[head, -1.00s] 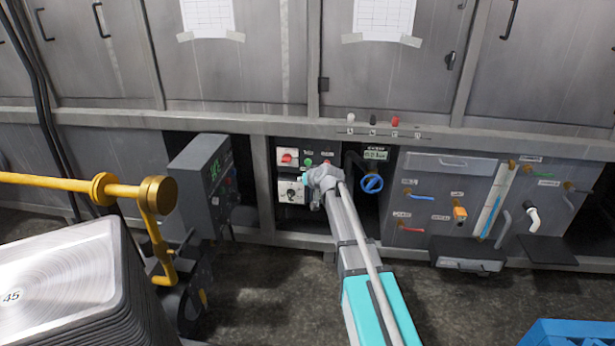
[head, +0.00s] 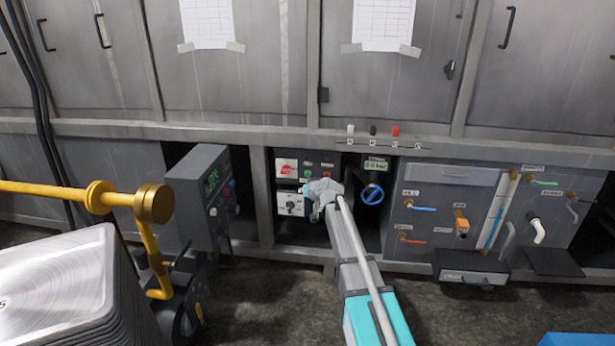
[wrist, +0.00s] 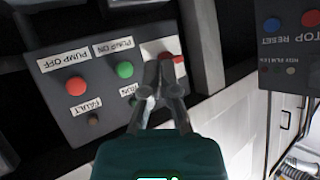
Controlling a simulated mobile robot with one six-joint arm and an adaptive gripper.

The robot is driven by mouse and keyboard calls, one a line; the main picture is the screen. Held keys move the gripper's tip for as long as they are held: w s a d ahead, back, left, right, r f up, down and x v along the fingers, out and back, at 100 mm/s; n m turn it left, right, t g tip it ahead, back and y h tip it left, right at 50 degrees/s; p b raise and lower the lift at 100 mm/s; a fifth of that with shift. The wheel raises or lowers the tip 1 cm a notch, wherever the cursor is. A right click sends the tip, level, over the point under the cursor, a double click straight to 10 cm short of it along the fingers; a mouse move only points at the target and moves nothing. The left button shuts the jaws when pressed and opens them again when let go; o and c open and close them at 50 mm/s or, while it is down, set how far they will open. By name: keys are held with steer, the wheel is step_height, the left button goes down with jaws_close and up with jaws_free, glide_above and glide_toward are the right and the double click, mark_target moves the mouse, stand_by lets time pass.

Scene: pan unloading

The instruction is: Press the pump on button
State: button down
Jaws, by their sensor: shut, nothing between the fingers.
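The green pump on button (wrist: 125,70) is on a dark control panel in the wrist view, by its "PUMP ON" label (wrist: 113,47). The red pump off button (wrist: 76,86) is left of it. My gripper (wrist: 162,68) is shut and empty, its fingertips to the right of the green button in that view, near a white plate with a red switch (wrist: 172,58). I cannot tell the gap to the panel. In the head view my gripper (head: 322,189) is in front of the panel, just below the small green button (head: 308,172).
A grey control box (head: 200,190) juts out left of the panel. A blue valve wheel (head: 372,194) is to the right. A yellow-handled rack (head: 130,202) and stacked metal pans (head: 60,285) stand at the lower left. A dark box with a red stop button (wrist: 311,19) is at the wrist view's upper right.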

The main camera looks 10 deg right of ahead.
steer(key=w+d, duration=0.2)
steer(key=w, duration=0.5)
steer(key=shift+w+d, duration=0.2)
steer(key=shift+w, duration=0.2)
steer(key=shift+d, duration=0.1)
stand_by(0.8)
steer(key=shift+w+d, duration=0.15)
steer(key=shift+w, duration=0.75)
stand_by(1.7)
stand_by(0.3)
steer(key=shift+s+a, duration=0.25)
steer(key=shift+s, duration=0.65)
steer(key=shift+s+a, duration=0.25)
steer(key=shift+s, duration=0.55)
steer(key=shift+s+a, duration=0.25)
steer(key=shift+s, duration=0.55)
steer(key=shift+s+a, duration=0.25)
steer(key=shift+s, duration=0.55)
